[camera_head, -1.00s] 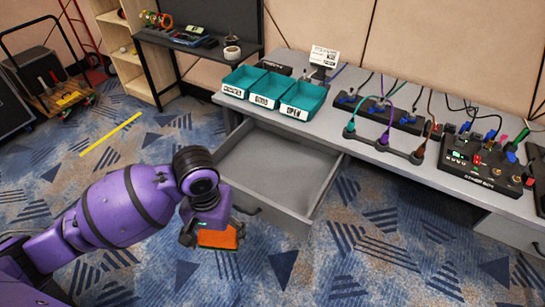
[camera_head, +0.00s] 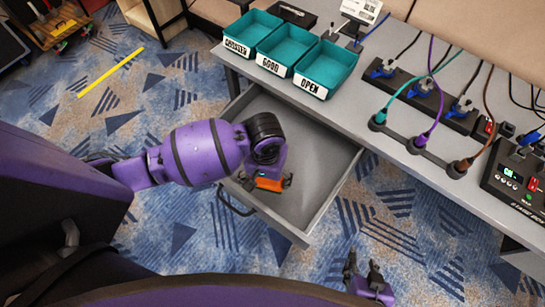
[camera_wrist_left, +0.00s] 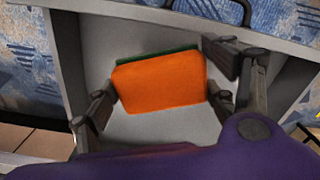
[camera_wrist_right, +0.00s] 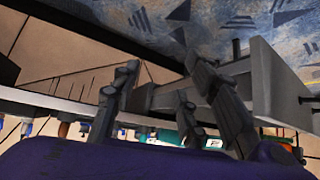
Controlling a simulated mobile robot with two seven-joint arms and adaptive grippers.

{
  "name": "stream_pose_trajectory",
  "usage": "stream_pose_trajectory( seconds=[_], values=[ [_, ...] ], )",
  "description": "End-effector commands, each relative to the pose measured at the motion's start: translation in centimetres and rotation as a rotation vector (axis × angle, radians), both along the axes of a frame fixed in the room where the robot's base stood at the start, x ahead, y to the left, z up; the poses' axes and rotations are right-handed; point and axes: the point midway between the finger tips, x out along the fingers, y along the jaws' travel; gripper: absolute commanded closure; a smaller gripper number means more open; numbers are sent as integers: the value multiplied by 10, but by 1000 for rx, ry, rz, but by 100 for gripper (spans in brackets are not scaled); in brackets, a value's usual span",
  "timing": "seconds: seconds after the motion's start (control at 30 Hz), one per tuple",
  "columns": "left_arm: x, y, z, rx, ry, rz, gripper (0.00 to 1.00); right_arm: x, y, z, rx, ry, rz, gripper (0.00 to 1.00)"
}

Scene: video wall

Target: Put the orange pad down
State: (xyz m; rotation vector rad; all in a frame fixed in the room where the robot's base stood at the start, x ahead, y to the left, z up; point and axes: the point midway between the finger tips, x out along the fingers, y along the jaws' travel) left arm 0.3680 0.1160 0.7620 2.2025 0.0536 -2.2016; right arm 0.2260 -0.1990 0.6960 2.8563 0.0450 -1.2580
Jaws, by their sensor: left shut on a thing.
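The orange pad (camera_head: 270,184) is held by my left gripper (camera_head: 264,182) at the open grey drawer (camera_head: 318,165). In the left wrist view the orange pad (camera_wrist_left: 160,82) sits between the two fingers, with a dark green edge along its far side. The drawer's pale floor lies behind the pad; I cannot tell whether the pad touches it. My right gripper (camera_head: 362,266) is low over the carpet, right of the drawer. In the right wrist view its fingers stand apart with nothing between them.
The grey desk (camera_head: 355,118) stands above the drawer. Three teal bins (camera_head: 326,66), labelled, stand on it, with cables and power strips (camera_head: 425,98) to the right. A control box (camera_head: 515,185) is at the far right. The drawer's right part is empty.

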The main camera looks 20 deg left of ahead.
Motion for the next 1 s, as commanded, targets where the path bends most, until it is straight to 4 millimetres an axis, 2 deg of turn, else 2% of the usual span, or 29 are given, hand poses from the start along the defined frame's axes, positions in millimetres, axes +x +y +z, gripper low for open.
stream_pose_trajectory(
  seconds=[0.1, 0.3, 0.5, 0.83, 1.0],
  values=[
    [29, 7, -13, 3, -1, 3, 43, -10, -2, -8, -3, 20, -4, 60],
    [78, 17, -36, 3, 0, 3, 43, -18, -6, -16, -9, 34, -10, 60],
    [104, 23, -75, 2, 4, 1, 43, -15, -9, -22, -14, 23, -19, 60],
    [125, 27, -95, 0, 0, 1, 43, -12, -8, -26, -12, 16, -20, 60],
    [122, 26, -121, 1, 2, 1, 43, -15, -8, -31, -14, 23, -18, 60]
  ],
)
